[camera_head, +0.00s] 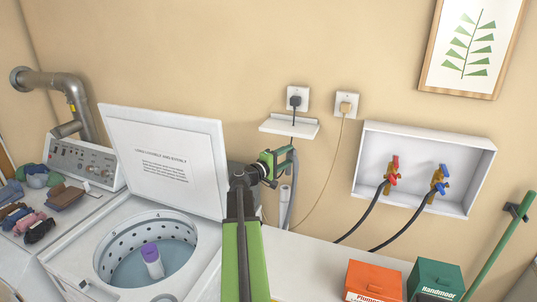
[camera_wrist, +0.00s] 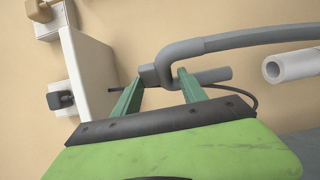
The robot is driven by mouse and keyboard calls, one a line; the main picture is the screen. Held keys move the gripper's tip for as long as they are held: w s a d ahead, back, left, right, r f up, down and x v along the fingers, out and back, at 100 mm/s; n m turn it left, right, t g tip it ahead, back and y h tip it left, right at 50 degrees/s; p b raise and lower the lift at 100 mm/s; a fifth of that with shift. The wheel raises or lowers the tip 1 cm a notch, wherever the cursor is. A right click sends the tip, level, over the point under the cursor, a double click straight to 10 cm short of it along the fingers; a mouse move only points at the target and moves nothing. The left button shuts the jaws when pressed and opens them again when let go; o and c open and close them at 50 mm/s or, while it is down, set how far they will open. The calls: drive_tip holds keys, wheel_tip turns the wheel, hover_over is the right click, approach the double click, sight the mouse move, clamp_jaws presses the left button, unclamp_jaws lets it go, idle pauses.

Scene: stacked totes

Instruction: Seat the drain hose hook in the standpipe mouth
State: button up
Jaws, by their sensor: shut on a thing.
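The drain hose hook (camera_wrist: 188,50) is a grey bent tube. My gripper (camera_head: 272,163) is shut on it near the bend; the green fingers (camera_wrist: 158,76) also show in the wrist view. The hook's short free end points right in the wrist view, at the standpipe (camera_wrist: 295,64), a pale pipe with an open round mouth. A small gap separates the two there. In the head view the standpipe (camera_head: 283,207) stands upright against the wall below my gripper, beside the hanging grey hose (camera_head: 291,190). My arm hides part of the hook in the head view.
A white shelf (camera_head: 289,127) and two wall outlets are just above my gripper. The washer's raised lid (camera_head: 165,125) stands close on the left, over an open tub with water. A recessed valve box (camera_head: 470,200) is right. Orange (camera_head: 374,281) and green (camera_head: 435,279) boxes stand front right.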

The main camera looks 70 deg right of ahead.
drive_tip(key=shift+w, duration=0.2)
drive_tip(key=shift+w, duration=0.2)
drive_tip(key=shift+w+a+f, duration=0.1)
wheel_tip(320, 180, down, 6)
drive_tip(key=b, duration=0.6)
drive_tip(key=shift+r, duration=0.2)
idle(1.1)
wheel_tip(320, 180, down, 7)
drive_tip(key=b, duration=0.7)
idle(1.7)
drive_tip(key=o, duration=1.5)
